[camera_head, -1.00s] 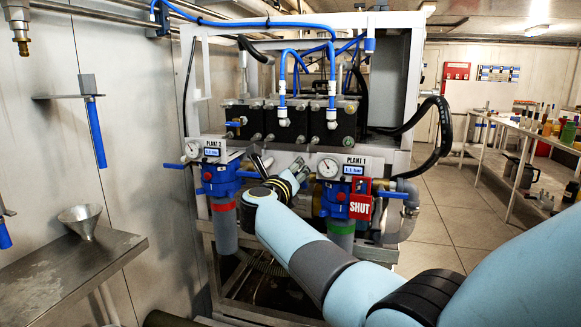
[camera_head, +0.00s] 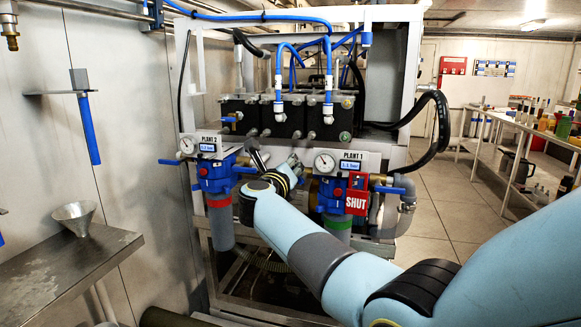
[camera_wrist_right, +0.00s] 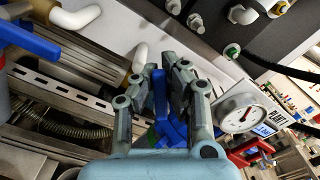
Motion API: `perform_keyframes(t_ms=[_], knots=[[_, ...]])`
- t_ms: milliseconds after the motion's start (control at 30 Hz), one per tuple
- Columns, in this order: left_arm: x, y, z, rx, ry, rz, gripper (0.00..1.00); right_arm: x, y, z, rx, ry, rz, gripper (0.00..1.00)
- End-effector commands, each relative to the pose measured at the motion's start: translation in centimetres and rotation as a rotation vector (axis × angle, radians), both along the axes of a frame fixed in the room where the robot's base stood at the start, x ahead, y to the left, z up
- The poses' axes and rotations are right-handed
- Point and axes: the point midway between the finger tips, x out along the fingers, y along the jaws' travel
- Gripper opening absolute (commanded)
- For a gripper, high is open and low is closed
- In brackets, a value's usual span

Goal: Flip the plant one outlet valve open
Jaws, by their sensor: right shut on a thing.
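The plant 1 unit shows in the head view with a white PLANT 1 label (camera_head: 351,166), a round gauge (camera_head: 325,162) and a blue filter head (camera_head: 331,194). On its right side is a blue lever (camera_head: 388,189) beside a red SHUT tag (camera_head: 357,193). My right gripper (camera_head: 273,163) is left of the gauge, and my arm hides the fittings there. In the right wrist view, my gripper (camera_wrist_right: 166,72) is shut on a blue valve handle (camera_wrist_right: 160,90), with a finger on either side. Which valve this handle belongs to is unclear. My left gripper is out of view.
The plant 2 unit (camera_head: 217,178) with its blue handles stands left of my right gripper. A metal bench (camera_head: 70,275) with a funnel (camera_head: 76,216) is at the left. Black hoses (camera_head: 440,125) loop at the right. The floor (camera_head: 450,215) right of the frame is clear.

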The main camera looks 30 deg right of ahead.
Motion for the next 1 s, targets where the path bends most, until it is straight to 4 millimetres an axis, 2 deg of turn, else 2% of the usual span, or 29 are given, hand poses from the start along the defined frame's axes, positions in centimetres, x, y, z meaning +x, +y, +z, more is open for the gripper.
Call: perform_keyframes(t_ms=[367,1000], knots=[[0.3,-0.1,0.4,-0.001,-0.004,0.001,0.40,0.4,0.4,-0.4,-0.078,0.095,0.001,0.00],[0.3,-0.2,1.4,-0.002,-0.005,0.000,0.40,1.3,1.3,-2.7,-0.444,0.526,0.003,0.00]])
